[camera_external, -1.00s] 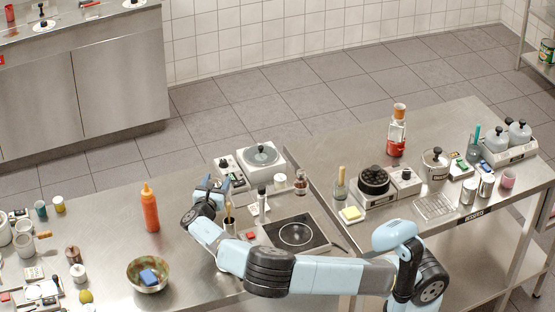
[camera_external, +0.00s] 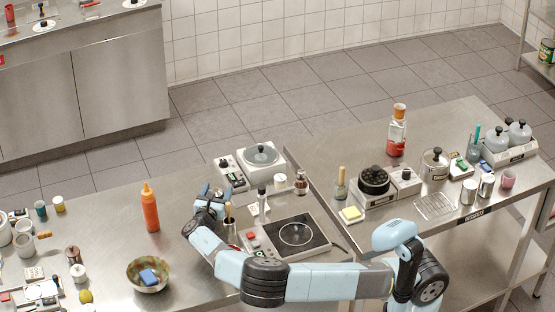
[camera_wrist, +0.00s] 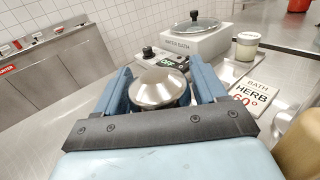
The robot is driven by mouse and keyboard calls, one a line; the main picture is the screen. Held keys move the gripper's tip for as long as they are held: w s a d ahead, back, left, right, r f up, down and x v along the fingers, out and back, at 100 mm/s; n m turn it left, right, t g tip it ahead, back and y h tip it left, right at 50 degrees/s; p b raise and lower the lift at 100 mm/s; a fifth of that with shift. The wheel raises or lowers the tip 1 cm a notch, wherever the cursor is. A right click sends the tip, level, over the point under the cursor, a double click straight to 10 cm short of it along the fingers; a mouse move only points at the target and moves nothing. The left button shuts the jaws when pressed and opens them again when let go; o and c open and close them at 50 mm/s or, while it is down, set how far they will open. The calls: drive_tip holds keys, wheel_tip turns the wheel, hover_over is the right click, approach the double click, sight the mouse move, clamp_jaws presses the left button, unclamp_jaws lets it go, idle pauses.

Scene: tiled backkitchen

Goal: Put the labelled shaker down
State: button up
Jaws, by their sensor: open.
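The shaker, with a domed silver lid (camera_wrist: 158,88), stands between the fingers of my gripper (camera_wrist: 160,92) in the wrist view. Its label does not show; its lower part is hidden behind the dark bar of my gripper. The fingers are open, one on each side of the lid; I cannot tell whether they touch it. In the external view my gripper (camera_external: 208,200) is low over the left worktop, right of the orange bottle, and I cannot make out the shaker there.
A water bath (camera_wrist: 195,36) with a glass lid and its controller (camera_wrist: 162,60) stand beyond. A dark hotplate (camera_external: 296,234) lies right of my gripper, the orange bottle (camera_external: 150,210) left.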

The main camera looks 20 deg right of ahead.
drive_tip(key=v, duration=1.2)
